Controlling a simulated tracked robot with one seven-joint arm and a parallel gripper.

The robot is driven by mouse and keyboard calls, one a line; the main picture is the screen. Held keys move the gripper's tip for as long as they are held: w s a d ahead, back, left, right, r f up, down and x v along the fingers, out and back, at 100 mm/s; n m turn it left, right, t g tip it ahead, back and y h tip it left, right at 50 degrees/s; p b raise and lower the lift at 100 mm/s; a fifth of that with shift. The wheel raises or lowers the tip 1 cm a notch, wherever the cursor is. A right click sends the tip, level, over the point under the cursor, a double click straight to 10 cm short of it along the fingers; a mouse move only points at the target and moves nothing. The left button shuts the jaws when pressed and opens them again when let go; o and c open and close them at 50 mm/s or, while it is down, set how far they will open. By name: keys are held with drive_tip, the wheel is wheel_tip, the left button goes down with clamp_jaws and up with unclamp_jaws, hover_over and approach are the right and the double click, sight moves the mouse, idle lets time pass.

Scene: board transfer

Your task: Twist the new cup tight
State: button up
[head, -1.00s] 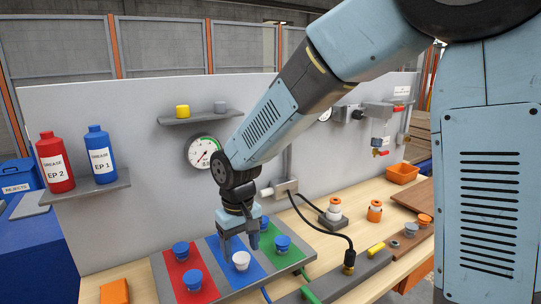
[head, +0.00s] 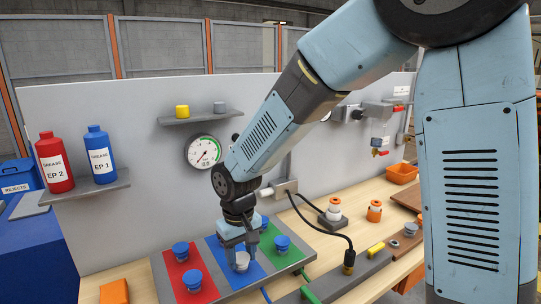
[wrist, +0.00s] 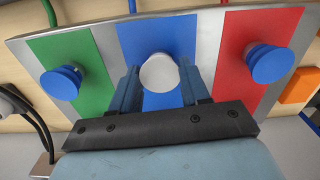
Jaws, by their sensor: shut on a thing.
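The white cup (head: 242,263) stands on the blue strip of the board (head: 160,283). It also shows in the wrist view (wrist: 159,71), between my two fingers. My gripper (head: 242,256) points down and is shut on the white cup, with a finger on each side of it. In the wrist view, my gripper (wrist: 160,82) hides part of the blue strip. Blue cups stand on the red strip (head: 193,280) and on the green strip (head: 282,243). Whether the white cup is tight cannot be seen.
A second blue cup (head: 180,250) stands farther back on the red strip. A pressure gauge (head: 203,152) hangs on the grey panel behind. A black cable (head: 330,236) runs to the right of the board. An orange block (head: 114,292) lies at the front left.

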sight(242, 257)
drive_tip(key=c, duration=0.3)
drive_tip(key=shift+c, duration=0.4)
drive_tip(key=o, duration=1.1)
drive_tip(key=shift+m, duration=0.3)
drive_tip(key=shift+o, duration=0.2)
drive_tip(key=shift+r, duration=0.1)
wheel_tip(242, 257, up, 13)
drive_tip(key=s+d+r+m+t, duration=0.1)
drive_tip(key=d+r+m, duration=0.15)
drive_tip(key=d, duration=0.65)
drive_tip(key=s+d+r+m+t, duration=0.15)
drive_tip(key=d+r, duration=0.25)
drive_tip(key=d, duration=0.5)
drive_tip(key=s+d+m+t, duration=0.2)
drive_tip(key=s+d, duration=0.6)
drive_tip(key=d, duration=0.4)
drive_tip(key=shift+s+d+m+t, duration=0.15)
drive_tip(key=shift+d+m+t, duration=0.15)
drive_tip(key=shift+t, duration=0.25)
